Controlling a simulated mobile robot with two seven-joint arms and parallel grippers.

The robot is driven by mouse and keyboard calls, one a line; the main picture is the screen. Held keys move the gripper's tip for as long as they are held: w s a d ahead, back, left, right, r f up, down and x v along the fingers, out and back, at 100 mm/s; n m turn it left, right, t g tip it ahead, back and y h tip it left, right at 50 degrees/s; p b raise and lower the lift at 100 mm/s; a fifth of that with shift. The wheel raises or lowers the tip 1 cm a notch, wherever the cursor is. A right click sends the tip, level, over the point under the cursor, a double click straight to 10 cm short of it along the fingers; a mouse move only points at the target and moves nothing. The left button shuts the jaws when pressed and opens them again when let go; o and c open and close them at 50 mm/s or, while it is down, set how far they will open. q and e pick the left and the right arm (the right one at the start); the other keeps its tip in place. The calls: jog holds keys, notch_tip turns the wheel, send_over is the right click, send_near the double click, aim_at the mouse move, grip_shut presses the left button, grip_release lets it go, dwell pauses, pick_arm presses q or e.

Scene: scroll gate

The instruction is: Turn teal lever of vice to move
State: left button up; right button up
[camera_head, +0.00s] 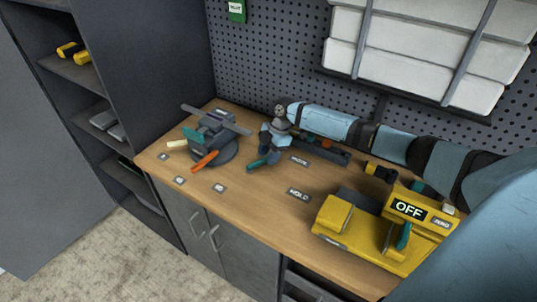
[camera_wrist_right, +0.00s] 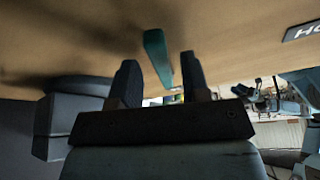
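A teal lever (camera_head: 257,164) sticks out low beside my right gripper (camera_head: 268,148) at the middle of the workbench. In the right wrist view the teal lever (camera_wrist_right: 157,57) runs between the two dark fingertips of my right gripper (camera_wrist_right: 160,80), with space on both sides. The gripper is open around its near end, and I cannot tell if either finger touches it. My right arm hides part of what the lever is mounted on. A dark rail-like body (camera_head: 328,152) shows behind the arm. My left gripper is not in view.
A grey round-based device (camera_head: 213,140) with orange and cream levers stands on the left of the bench (camera_head: 235,215). MOVE (camera_head: 299,161) and HOLD (camera_head: 298,194) labels lie near the gripper. A yellow device (camera_head: 385,235) showing OFF, with its own teal lever (camera_head: 403,237), stands right.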

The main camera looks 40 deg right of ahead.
jog(key=b+v, duration=0.1)
jog(key=v, duration=1.2)
jog(key=shift+d+r, duration=0.2)
jog(key=shift+r, duration=0.1)
